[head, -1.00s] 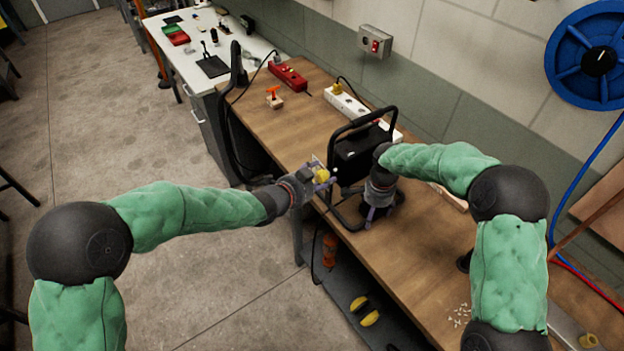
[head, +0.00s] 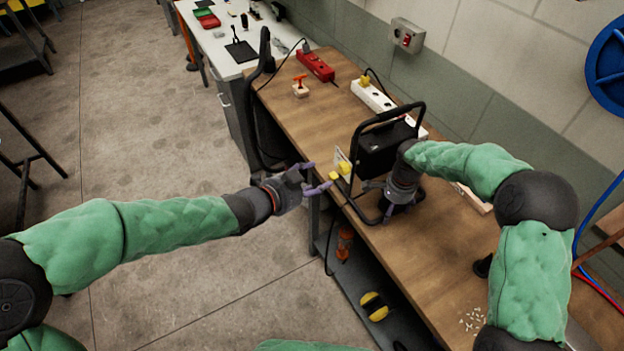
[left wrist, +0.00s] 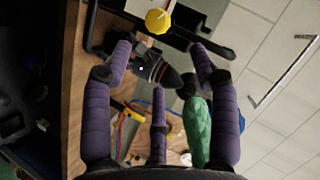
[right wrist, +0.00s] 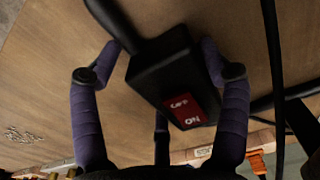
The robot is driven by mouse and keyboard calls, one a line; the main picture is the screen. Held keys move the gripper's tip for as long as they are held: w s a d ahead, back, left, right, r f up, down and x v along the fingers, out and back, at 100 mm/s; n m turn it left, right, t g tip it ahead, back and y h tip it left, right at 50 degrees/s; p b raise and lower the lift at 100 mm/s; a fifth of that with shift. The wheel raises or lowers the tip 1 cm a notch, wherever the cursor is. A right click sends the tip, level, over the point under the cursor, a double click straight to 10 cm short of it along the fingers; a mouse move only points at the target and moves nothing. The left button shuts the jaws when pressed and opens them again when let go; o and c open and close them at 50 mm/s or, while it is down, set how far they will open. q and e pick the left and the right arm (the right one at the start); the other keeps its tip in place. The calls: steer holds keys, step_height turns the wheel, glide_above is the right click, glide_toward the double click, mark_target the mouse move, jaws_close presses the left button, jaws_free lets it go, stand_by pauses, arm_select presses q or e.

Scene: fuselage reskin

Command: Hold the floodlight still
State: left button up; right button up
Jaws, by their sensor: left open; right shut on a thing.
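The black floodlight (head: 380,150) with its tubular frame stands on the wooden workbench (head: 290,110). In the right wrist view the right gripper's fingers (right wrist: 160,85) are closed around a black switch box (right wrist: 165,65) with a red OFF/ON label. My left gripper (head: 318,180) is open and empty, just left of the floodlight, beside yellow parts (head: 340,170) at the floodlight's left side. In the left wrist view a yellow part (left wrist: 158,20) lies beyond the open fingers (left wrist: 160,65), apart from them.
A white power strip (head: 372,95) lies behind the floodlight and a red one (head: 316,66) farther back. A small orange-topped item (head: 300,86) sits on the bench. A lower shelf (head: 350,270) holds an orange and a yellow-black item.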

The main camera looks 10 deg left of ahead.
arm_select(q)
steer(key=m+g+h, duration=0.1)
steer(key=m+h, duration=0.3)
steer(key=h, duration=0.3)
glide_toward(340, 169)
steer(key=shift+g+h, duration=0.3)
steer(key=x, duration=1)
steer(key=shift+w+f, duration=0.2)
steer(key=shift+w, duration=0.05)
steer(key=c, duration=1.1)
